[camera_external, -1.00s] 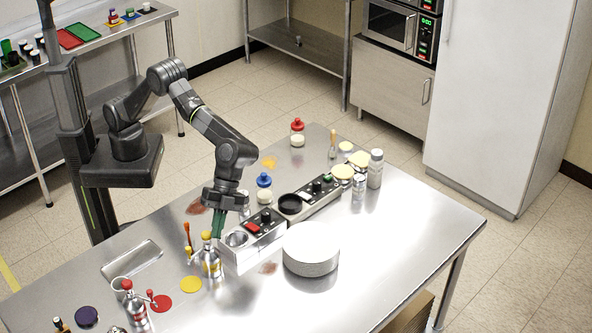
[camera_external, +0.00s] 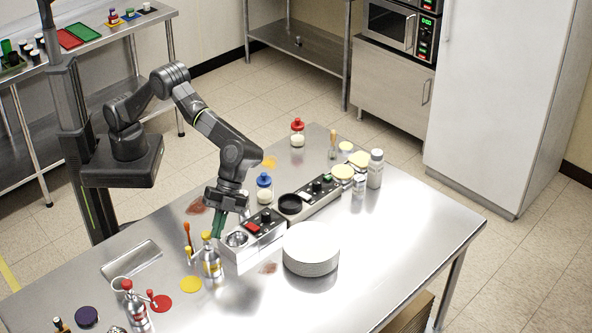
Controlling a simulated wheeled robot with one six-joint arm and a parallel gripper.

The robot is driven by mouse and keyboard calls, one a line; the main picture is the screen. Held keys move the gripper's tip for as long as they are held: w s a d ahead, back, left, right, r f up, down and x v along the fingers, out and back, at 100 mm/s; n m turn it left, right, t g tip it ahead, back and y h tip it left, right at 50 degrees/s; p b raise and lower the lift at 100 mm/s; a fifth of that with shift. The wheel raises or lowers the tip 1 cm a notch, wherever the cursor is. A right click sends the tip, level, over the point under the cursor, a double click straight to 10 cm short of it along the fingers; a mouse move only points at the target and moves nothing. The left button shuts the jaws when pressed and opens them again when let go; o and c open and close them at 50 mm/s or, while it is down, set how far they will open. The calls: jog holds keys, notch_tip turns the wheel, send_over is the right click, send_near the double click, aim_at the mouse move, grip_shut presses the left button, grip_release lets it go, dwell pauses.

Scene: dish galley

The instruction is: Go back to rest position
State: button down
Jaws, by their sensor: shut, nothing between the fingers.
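My gripper (camera_external: 217,230) hangs from my arm over the steel table (camera_external: 350,285), pointing down. Its greenish fingers are together with nothing seen between them. The fingertips are close to the left end of the grey warmer unit (camera_external: 262,246), just behind and to the right of a yellow-topped pump bottle (camera_external: 209,258). Whether the fingertips touch the table or the unit cannot be told from this view.
A stack of white plates (camera_external: 310,250) stands right of the unit. A blue-topped jar (camera_external: 264,188) and a red-topped jar (camera_external: 297,133) stand behind it. A red-topped pump bottle (camera_external: 134,302) and a shallow tray (camera_external: 131,259) are at left. The table's right front is clear.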

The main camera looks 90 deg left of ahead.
jog(key=n+t, duration=0.1)
jog(key=n, duration=0.1)
jog(key=n+t, duration=0.2)
jog(key=s+n+t, duration=0.1)
jog(key=n, duration=0.2)
jog(key=shift+a+f+t+h+p, duration=0.15)
jog(key=shift+a+t+h+p, duration=0.15)
jog(key=shift+h, duration=0.1)
jog(key=w+b+v, duration=0.1)
jog(key=b+v, duration=0.1)
jog(key=v, duration=0.7)
jog(key=d+f+g+h+b, duration=0.1)
jog(key=b, duration=0.1)
jog(key=s+d+f+n+g+h+b, duration=0.1)
jog(key=b, duration=0.1)
jog(key=s+d+f+g+h+b, duration=0.1)
jog(key=d, duration=0.1)
jog(key=shift+s+d+b, duration=0.1)
jog(key=shift+s+b, duration=0.1)
jog(key=shift+b, duration=0.2)
jog(key=g+h+b, duration=0.1)
jog(key=d+n+b, duration=0.1)
jog(key=b, duration=0.1)
jog(key=shift+w+d+f+g+h, duration=0.1)
jog(key=shift+d+f+g+h, duration=0.15)
jog(key=shift+g+h, duration=0.15)
jog(key=shift+w+d+r+g+h+b, duration=0.2)
jog(key=shift+d+g+h+b, duration=0.1)
jog(key=shift+g+h+b, duration=0.3)
jog(key=shift+w, duration=0.1)
